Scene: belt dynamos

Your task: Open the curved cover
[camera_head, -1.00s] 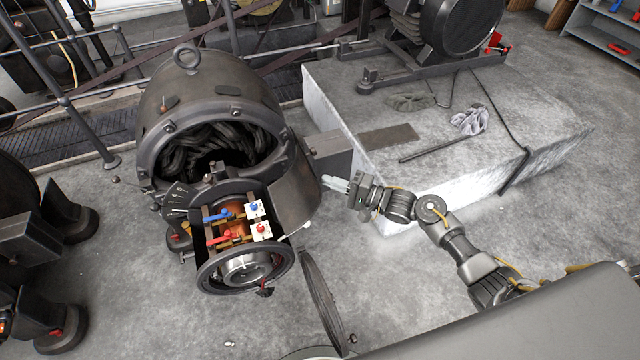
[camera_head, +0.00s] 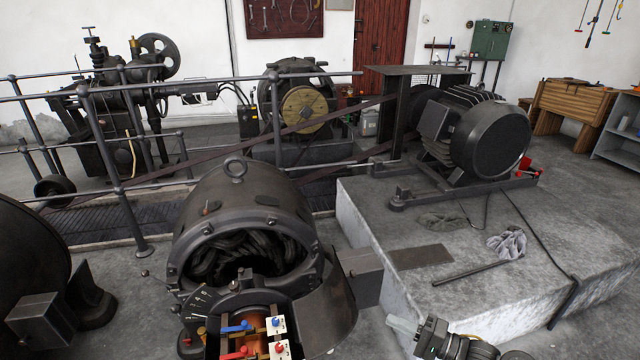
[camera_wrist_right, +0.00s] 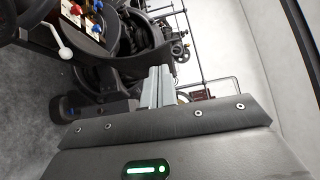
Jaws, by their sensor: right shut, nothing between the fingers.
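The dark dynamo housing (camera_head: 243,203) stands at the lower middle of the head view, with its front open on black coils. The curved cover (camera_head: 330,308), a dark bent plate, stands out at the right of the opening. Blue and red handles (camera_head: 237,328) show beside it, and they also show at the top left of the right wrist view. My right gripper (camera_head: 398,325) is to the right of the cover, apart from it, with pale fingers shut and empty. Its fingers show in the wrist view (camera_wrist_right: 157,88). My left gripper is out of view.
A pale stone plinth (camera_head: 400,225) lies to the right, carrying a large motor (camera_head: 480,135), a rod and a rag (camera_head: 508,243). A grey box (camera_head: 361,274) juts out beside the dynamo. Railings (camera_head: 118,190) and a dark machine stand behind and left.

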